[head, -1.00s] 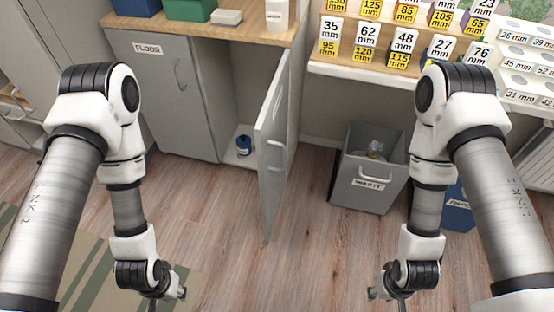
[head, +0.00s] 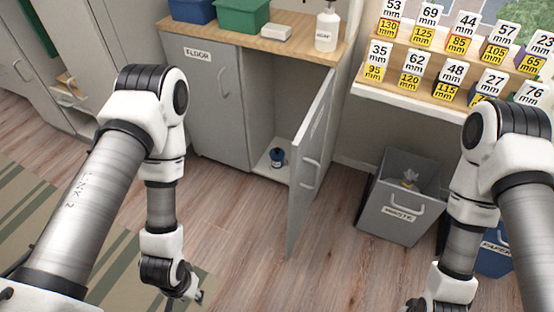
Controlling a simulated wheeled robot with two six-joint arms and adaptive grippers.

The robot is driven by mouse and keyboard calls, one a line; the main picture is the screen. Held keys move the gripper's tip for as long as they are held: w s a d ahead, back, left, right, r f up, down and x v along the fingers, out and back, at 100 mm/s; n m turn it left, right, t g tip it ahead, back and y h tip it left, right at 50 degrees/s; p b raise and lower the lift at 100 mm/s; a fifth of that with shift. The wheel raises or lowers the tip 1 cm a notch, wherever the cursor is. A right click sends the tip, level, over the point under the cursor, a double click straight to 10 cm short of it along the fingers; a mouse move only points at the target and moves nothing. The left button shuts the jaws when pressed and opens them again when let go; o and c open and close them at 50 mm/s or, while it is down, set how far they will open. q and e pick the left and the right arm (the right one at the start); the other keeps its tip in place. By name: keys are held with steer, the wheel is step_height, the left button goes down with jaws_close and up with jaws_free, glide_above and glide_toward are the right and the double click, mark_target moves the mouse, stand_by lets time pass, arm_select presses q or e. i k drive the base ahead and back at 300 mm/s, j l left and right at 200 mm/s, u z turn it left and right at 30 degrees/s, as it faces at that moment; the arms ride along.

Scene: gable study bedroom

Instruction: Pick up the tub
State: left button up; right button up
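A small dark blue round container (head: 277,157), the only thing here that looks like a loose tub, stands on the floor of the open cupboard (head: 268,166). It is small in the head view, with a paler patch on its side. My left gripper (head: 196,294) is at the bottom of the view, in front of the cupboards and well apart from the container. Only a small part of it shows, and its fingers cannot be made out. My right arm reaches down at the lower right, and its gripper is cut off by the bottom edge.
The cupboard's grey door (head: 312,165) stands open, jutting out right of the container. A waste bin (head: 385,220) and a blue paper bin (head: 492,262) stand farther right. The worktop holds a green bin (head: 242,16) and a white bottle (head: 327,30). The wooden floor ahead is clear.

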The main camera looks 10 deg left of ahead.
mark_target(275, 164)
steer(key=i+j+z, duration=0.4)
steer(key=j+z, duration=0.15)
steer(key=i+j+z, duration=0.15)
steer(key=j+z, duration=0.15)
steer(key=j, duration=0.15)
steer(key=i+j+z, duration=0.1)
steer(key=j+z, duration=0.15)
steer(key=j, duration=0.15)
steer(key=i+j+z, duration=0.1)
steer(key=j+z, duration=0.5)
steer(key=j, duration=0.25)
steer(key=i+j, duration=0.1)
steer(key=j, duration=0.25)
steer(key=i+j+z, duration=0.15)
steer(key=j, duration=0.25)
